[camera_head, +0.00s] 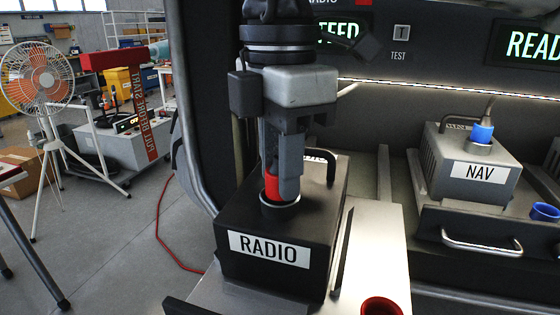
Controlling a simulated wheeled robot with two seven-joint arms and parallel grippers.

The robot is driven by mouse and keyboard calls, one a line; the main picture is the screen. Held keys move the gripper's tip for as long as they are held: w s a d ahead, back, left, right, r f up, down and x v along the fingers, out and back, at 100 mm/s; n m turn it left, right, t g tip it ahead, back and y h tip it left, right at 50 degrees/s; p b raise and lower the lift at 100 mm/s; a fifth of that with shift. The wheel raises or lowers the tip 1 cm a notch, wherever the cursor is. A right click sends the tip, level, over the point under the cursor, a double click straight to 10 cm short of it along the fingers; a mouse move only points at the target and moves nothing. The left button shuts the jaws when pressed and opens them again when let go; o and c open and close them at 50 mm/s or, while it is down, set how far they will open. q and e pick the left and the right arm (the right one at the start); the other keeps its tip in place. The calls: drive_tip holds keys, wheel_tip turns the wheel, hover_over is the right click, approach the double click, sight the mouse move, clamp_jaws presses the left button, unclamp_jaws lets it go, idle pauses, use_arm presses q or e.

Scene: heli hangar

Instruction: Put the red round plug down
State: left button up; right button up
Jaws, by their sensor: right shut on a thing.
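My right gripper (284,180) comes down from the top of the head view and is shut on the red round plug (271,184). The gripper's fingers hide much of the plug. The plug's lower end is at the round metal-rimmed socket (280,208) on top of the black RADIO box (270,270). I cannot tell how deep it sits in the socket. A red round cup-like holder (382,307) shows at the bottom edge, on the pale surface right of the box. My left gripper is not in view.
A grey NAV box (478,178) with a blue plug (483,131) and cable stands at the right. A blue ring-shaped holder (545,212) is beside it. The RADIO box has a black handle (331,168) close to my gripper. The pale surface (378,245) is mostly clear.

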drive_tip(key=o, duration=1)
drive_tip(key=shift+c, duration=0.2)
wheel_tip(320, 180, up, 12)
drive_tip(key=p, duration=0.2)
drive_tip(key=shift+r, duration=0.15)
